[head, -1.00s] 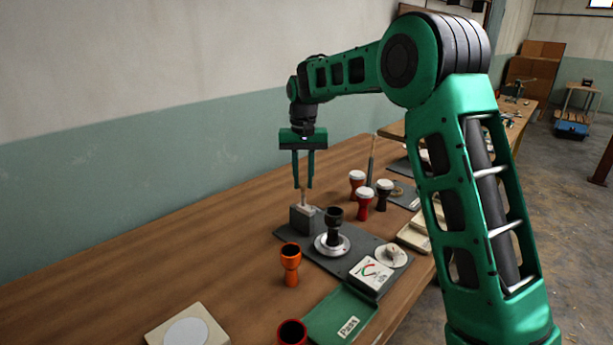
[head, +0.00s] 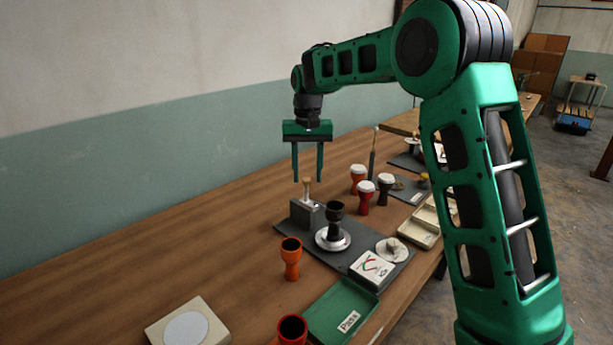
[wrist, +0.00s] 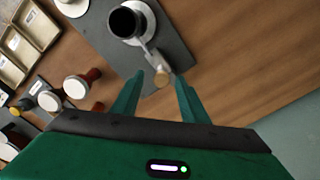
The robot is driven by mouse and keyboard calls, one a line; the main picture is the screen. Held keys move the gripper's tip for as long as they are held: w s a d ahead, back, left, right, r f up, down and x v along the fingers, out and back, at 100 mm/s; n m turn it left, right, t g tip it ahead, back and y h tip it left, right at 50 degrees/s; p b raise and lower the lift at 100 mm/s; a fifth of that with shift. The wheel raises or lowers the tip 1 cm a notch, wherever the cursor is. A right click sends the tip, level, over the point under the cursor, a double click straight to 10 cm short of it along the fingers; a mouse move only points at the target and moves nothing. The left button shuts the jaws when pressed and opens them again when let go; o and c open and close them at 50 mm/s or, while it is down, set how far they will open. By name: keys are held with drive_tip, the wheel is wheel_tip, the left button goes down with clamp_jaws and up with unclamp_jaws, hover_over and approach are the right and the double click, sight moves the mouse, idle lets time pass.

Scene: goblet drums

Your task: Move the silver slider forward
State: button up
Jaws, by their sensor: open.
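A grey block (head: 303,214) stands at the back left of a dark base plate, with an upright wooden handle (head: 307,189) on top. In the wrist view the round handle end (wrist: 161,79) appears between my fingertips, with a silver piece (wrist: 153,59) between it and a dark goblet drum shell; I take this silver piece as the slider, though its full shape is partly hidden. My gripper (head: 308,178) points straight down, open, its fingertips near the height of the handle's top. I cannot tell whether a finger touches it.
The dark goblet shell (head: 334,222) stands upright on a silver disc (head: 332,240) beside the block. A dial gauge (head: 372,268) and green tray (head: 343,313) are in front. An orange goblet (head: 291,258) stands left of the plate. Several white-topped drums (head: 366,195) stand behind right.

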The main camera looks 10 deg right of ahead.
wheel_tip(320, 180, up, 10)
idle(0.4)
drive_tip(key=s+d+f+m, duration=0.2)
drive_tip(key=s+d+f, duration=0.1)
drive_tip(key=s+d, duration=1.85)
drive_tip(key=s+f+m, duration=0.1)
drive_tip(key=s+f, duration=0.4)
drive_tip(key=s, duration=0.7)
drive_tip(key=s+d+f+m, duration=0.1)
drive_tip(key=s+f, duration=0.4)
drive_tip(key=s, duration=0.7)
drive_tip(key=shift+s+d+f, duration=0.15)
drive_tip(key=shift+s+d, duration=0.05)
drive_tip(key=shift+s, duration=0.1)
